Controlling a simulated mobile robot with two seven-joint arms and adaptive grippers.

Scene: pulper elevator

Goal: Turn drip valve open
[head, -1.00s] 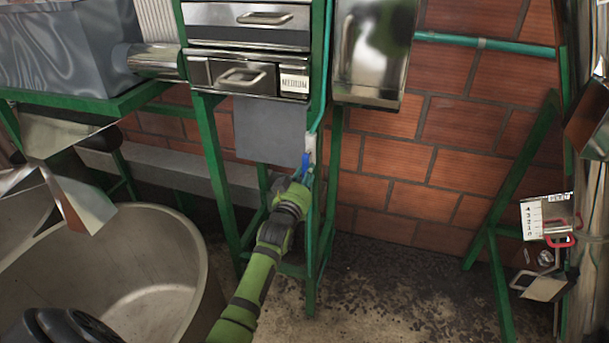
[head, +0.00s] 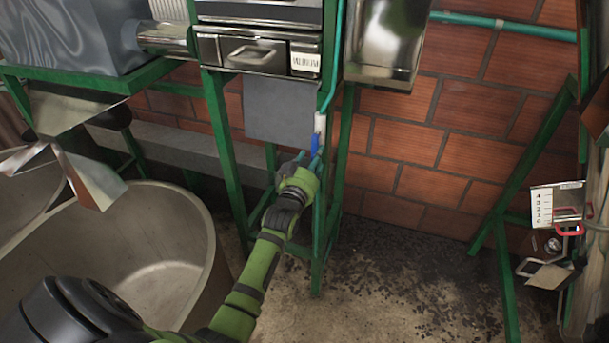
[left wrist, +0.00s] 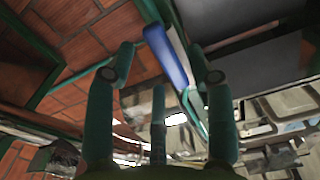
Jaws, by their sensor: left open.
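The drip valve has a blue lever handle (head: 315,142) below a white fitting (head: 320,123), on the teal pipe along the green frame's right post. The lever hangs roughly downward along the post. My left gripper (head: 306,162) is open at the lower end of the lever. In the left wrist view the blue lever (left wrist: 167,58) shows ahead, between the tips of my open fingers (left wrist: 165,72). I cannot tell whether a finger touches it. My right gripper is not in view.
A drawer labelled MEDIUM (head: 260,53) and a grey panel (head: 278,108) are above and left of the valve. A steel box (head: 385,40) hangs to the right. A large round tub (head: 150,255) stands left. A brick wall (head: 400,165) is behind.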

